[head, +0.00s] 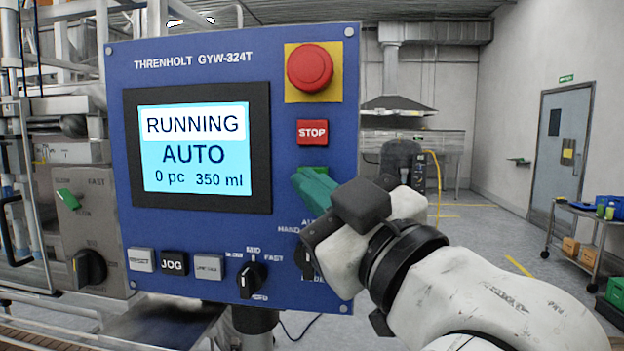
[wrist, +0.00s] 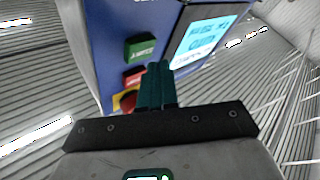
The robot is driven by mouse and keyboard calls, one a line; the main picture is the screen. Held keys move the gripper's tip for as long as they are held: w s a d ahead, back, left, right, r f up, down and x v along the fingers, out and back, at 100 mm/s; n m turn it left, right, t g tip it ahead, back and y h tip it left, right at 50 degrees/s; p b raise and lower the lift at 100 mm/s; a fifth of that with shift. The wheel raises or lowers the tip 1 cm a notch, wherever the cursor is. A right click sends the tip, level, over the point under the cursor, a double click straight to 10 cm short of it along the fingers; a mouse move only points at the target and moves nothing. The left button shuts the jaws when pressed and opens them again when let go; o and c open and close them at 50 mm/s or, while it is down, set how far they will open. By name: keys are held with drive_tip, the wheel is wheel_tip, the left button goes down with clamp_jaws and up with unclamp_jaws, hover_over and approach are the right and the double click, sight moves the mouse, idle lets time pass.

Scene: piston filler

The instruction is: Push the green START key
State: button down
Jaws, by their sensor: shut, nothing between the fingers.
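The green START key (wrist: 140,48) sits on the blue control panel (head: 230,45), just below the red STOP key (head: 312,132). In the head view my gripper (head: 305,182) covers most of the START key. In the wrist view the key is in plain sight, up and left of the tips of my gripper (wrist: 157,68). The teal fingers are shut together and hold nothing. They are close to the panel face; I cannot tell whether they touch it. The panel screen (head: 193,147) reads RUNNING, AUTO, 0 pc, 350 ml.
A red emergency button (head: 310,67) on a yellow plate stands out above the STOP key. White and black keys (head: 173,262) and a black rotary knob (head: 251,278) line the panel's bottom.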

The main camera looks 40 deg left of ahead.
drive_tip(key=shift+s+d, duration=0.45)
drive_tip(key=shift+s, duration=0.25)
drive_tip(key=shift+s+d, duration=0.4)
drive_tip(key=shift+s, duration=0.3)
drive_tip(key=shift+s+d, duration=0.45)
drive_tip(key=shift+s, duration=0.25)
